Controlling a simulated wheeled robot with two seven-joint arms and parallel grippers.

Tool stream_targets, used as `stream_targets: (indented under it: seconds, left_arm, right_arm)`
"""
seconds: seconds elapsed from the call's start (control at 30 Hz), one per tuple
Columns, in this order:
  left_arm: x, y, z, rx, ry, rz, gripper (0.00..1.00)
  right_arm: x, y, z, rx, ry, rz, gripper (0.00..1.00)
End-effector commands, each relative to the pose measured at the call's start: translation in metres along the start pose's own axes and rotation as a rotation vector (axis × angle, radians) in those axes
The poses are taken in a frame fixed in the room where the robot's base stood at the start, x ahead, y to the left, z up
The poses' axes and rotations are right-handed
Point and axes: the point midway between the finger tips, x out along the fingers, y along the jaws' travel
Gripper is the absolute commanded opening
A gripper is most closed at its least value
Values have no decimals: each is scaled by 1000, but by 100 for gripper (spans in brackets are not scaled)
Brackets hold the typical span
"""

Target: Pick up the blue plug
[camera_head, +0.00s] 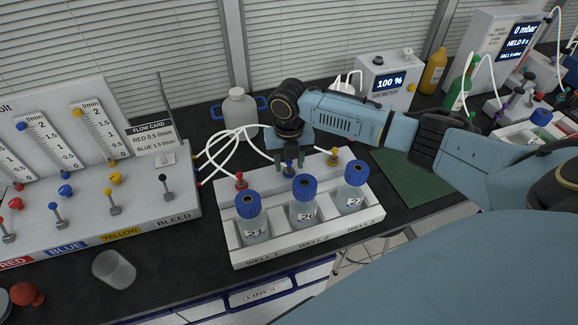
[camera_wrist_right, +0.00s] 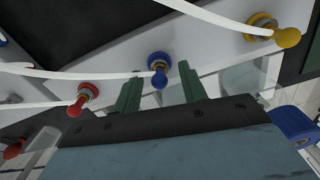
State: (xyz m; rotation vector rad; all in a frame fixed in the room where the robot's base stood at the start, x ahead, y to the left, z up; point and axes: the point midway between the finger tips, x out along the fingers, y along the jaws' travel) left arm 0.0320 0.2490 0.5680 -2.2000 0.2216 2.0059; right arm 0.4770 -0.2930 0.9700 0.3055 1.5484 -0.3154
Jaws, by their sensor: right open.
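The blue plug (camera_head: 289,166) stands at the back middle of the white three-well rack (camera_head: 246,263), between a red plug (camera_head: 240,180) and a yellow plug (camera_head: 333,156). My right gripper (camera_head: 290,158) is above the rack's back edge, pointing down at the blue plug. In the right wrist view, the blue plug (camera_wrist_right: 159,72) shows between the two green fingertips of my right gripper (camera_wrist_right: 158,90). The fingers are apart, and I see no contact with the plug. The red plug (camera_wrist_right: 86,96) and yellow plug (camera_wrist_right: 268,30) lie to either side. My left gripper is not in view.
Three blue-capped bottles (camera_head: 303,205) stand in the rack's wells, in front of the plugs. White tubes (camera_head: 222,139) loop left to the flow panel (camera_head: 130,216). A white jug (camera_head: 240,112) stands behind.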

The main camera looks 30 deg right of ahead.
Motion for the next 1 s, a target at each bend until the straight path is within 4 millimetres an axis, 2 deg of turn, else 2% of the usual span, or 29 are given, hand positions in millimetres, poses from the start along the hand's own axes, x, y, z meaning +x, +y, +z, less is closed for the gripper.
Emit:
stream_targets:
  seconds: [0.03, 0.33, 0.67, 0.77, 1.0]
  left_arm:
    - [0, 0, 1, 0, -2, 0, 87]
    - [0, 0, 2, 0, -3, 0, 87]
    - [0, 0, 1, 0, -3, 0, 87]
    - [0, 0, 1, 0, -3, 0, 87]
    - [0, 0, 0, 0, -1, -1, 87]
  right_arm:
    - [0, 0, 0, 0, 0, 0, 38]
    - [0, 0, 0, 0, 0, 0, 0]
    - [-6, 0, 1, 1, -1, 1, 0]
    - [-20, 0, 1, 0, -4, 2, 0]
    - [-69, 0, 1, -1, -3, 3, 0]
